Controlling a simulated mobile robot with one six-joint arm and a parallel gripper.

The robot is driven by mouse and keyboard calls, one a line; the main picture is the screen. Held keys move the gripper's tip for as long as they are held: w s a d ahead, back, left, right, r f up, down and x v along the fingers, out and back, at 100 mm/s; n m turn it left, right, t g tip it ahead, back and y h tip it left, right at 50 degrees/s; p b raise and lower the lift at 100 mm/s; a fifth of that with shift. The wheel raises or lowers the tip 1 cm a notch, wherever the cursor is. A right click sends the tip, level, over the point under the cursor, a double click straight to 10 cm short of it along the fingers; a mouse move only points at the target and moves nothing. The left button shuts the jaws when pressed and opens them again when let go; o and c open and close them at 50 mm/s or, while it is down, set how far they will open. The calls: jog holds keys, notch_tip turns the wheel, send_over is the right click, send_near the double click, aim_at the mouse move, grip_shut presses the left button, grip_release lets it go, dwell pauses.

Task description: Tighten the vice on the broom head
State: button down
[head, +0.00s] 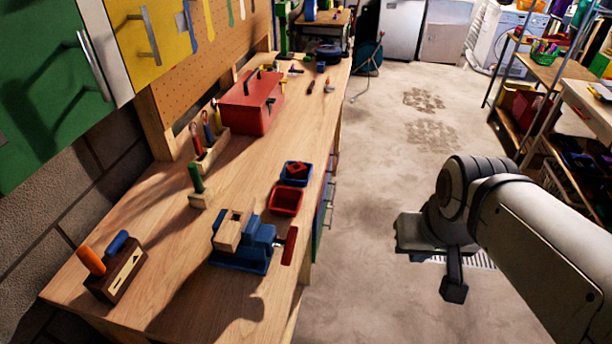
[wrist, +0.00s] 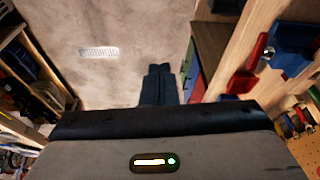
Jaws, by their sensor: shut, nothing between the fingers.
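The blue vice (head: 256,243) sits at the right edge of the wooden workbench, and it also shows at the right of the wrist view (wrist: 292,42). A pale wooden block with a dark opening (head: 230,231), likely the broom head, sits at the vice's jaws; I cannot tell how tightly it is held. The vice's red handle (head: 290,246) sticks out past the bench edge and shows in the wrist view (wrist: 260,48). My gripper (head: 453,290) is shut and empty over the floor, right of the vice and apart from it. Its fingers (wrist: 159,72) are together in the wrist view.
A red bin (head: 285,201) and a blue bin (head: 296,174) stand behind the vice. A red toolbox (head: 250,103), a green-handled tool (head: 196,178) and a dark tool block (head: 118,275) are on the bench. Floor between bench and right-hand shelves is clear.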

jog(key=shift+a, duration=0.15)
jog(key=m+b, duration=0.1)
jog(key=b, duration=0.7)
send_over(292, 233)
jog(key=s, duration=0.5)
jog(key=p+x, duration=0.1)
jog(key=x, duration=1.3)
jog(key=shift+f, duration=0.2)
jog(key=shift+p, duration=0.4)
